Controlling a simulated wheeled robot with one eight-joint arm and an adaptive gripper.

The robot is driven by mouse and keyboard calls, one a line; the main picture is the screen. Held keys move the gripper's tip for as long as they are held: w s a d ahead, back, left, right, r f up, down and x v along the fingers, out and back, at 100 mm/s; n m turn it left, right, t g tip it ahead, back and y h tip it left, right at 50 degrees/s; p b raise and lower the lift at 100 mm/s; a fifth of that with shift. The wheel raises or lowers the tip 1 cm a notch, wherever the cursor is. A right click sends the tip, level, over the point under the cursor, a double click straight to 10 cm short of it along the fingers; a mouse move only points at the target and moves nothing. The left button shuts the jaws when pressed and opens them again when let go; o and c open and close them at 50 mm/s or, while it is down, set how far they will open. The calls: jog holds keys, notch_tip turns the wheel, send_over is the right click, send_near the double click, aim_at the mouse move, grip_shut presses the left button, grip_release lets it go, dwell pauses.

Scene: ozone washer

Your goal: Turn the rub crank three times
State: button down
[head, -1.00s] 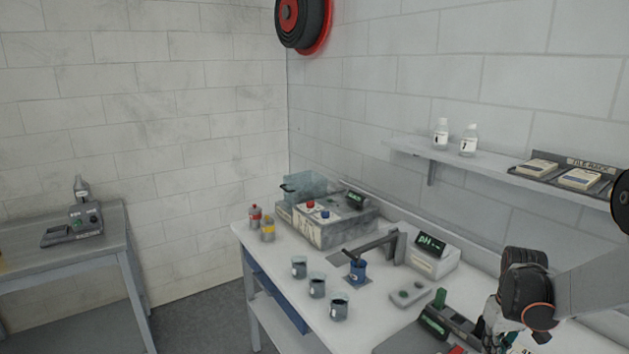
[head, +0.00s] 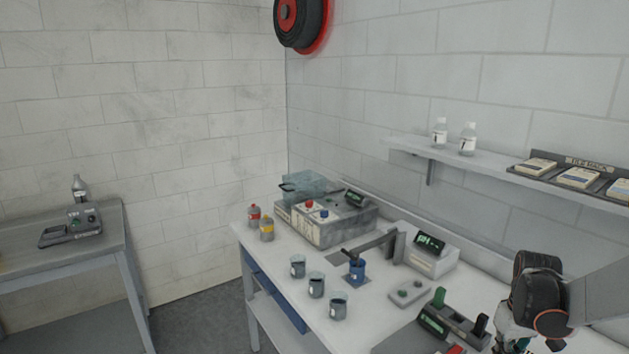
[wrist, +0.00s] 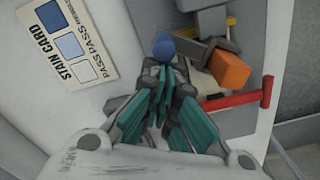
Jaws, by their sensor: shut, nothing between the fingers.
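A round blue knob (wrist: 163,45) shows in the wrist view, just beyond my fingertips. It appears to be the rub crank's handle, with a grey arm (wrist: 188,52) running right from behind it. My gripper (wrist: 166,78) has teal fingers drawn together and empty. The fingertips are close to the knob; I cannot tell whether they touch it. An orange block (wrist: 228,72) and a red bar (wrist: 238,99) lie to the right on the same apparatus. In the head view my gripper (head: 514,342) is at the lower right edge, and the crank cannot be made out.
A stain card (wrist: 66,43) lies left of the knob. In the head view, a dark device with a green handle (head: 438,298) stands left of my gripper. Several beakers (head: 316,285), a pH meter (head: 430,252) and a wall shelf (head: 480,163) are farther off.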

jog(key=shift+s+d, duration=0.15)
jog(key=shift+s, duration=0.4)
jog(key=shift+s+d, duration=0.15)
jog(key=shift+s, duration=0.35)
jog(key=shift+s, duration=0.1)
jog(key=shift+s, duration=1.05)
jog(key=shift+s+a, duration=0.25)
jog(key=shift+s, duration=0.35)
jog(key=shift+s+a, duration=0.25)
jog(key=shift+s, duration=0.35)
jog(key=shift+a, duration=0.1)
